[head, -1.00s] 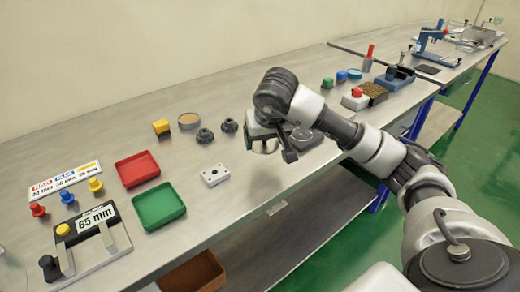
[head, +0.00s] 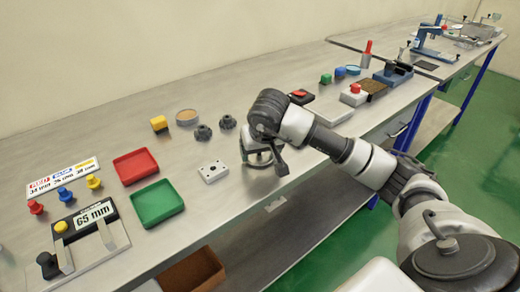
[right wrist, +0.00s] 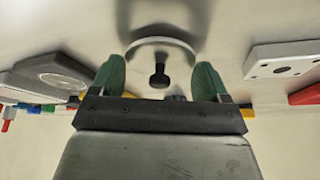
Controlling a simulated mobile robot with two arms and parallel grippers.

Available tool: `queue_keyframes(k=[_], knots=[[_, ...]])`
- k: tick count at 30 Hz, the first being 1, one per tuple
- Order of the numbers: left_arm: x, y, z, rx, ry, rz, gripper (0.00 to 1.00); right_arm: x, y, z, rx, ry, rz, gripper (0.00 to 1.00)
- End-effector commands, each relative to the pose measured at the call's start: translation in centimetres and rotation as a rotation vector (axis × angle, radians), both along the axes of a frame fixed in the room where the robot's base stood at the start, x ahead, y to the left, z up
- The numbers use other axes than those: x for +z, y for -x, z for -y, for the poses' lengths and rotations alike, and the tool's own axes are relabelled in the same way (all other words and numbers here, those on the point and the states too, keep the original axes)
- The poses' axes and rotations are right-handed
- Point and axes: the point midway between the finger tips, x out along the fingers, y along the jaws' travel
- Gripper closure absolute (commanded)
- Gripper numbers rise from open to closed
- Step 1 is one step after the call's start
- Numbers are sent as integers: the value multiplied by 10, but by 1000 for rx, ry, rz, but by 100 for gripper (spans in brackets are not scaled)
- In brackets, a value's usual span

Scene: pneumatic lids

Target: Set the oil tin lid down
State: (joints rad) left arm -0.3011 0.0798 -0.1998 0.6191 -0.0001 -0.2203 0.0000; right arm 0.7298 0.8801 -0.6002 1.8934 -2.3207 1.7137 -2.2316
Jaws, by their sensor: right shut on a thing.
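My right gripper (head: 262,156) is over the bench top, pointing down, near the front edge. In the right wrist view its two green fingers (right wrist: 162,80) are shut on a pale round lid (right wrist: 140,43) with a dark knob, which I take for the oil tin lid. In the head view the lid (head: 260,161) shows as a round rim under the gripper, partly hidden by it. The lid is close to the bench, with a shadow beside it; I cannot tell whether it touches. My left gripper is not in view.
A white block with holes (head: 213,172) lies just left of the gripper. Two dark knobs (head: 203,132) stand behind it. Green (head: 158,203) and red (head: 136,167) trays are further left. A grey plate (head: 330,108) lies to the right. The front bench edge is close.

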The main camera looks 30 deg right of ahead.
Motion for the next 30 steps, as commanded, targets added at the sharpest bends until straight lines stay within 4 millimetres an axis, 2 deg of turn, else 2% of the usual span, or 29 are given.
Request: queue_keyframes(k=[7, 8, 12, 21, 24, 26, 30], knots=[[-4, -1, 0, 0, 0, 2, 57, -5, 0, 0, 0, -1, -1, 47], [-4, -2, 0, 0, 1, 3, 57, -5, 0, 0, 0, 0, -1, 19], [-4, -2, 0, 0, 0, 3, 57, -5, 0, 0, 0, -1, -1, 0], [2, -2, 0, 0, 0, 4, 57, 1, 0, 0, 0, -1, 0, 0], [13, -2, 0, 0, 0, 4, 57, 14, 0, -1, 2, -2, 1, 0], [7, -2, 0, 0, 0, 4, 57, 21, 3, -1, 3, 1, 6, 0], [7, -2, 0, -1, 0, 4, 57, 51, 15, -5, 2, 1, 7, 0]])
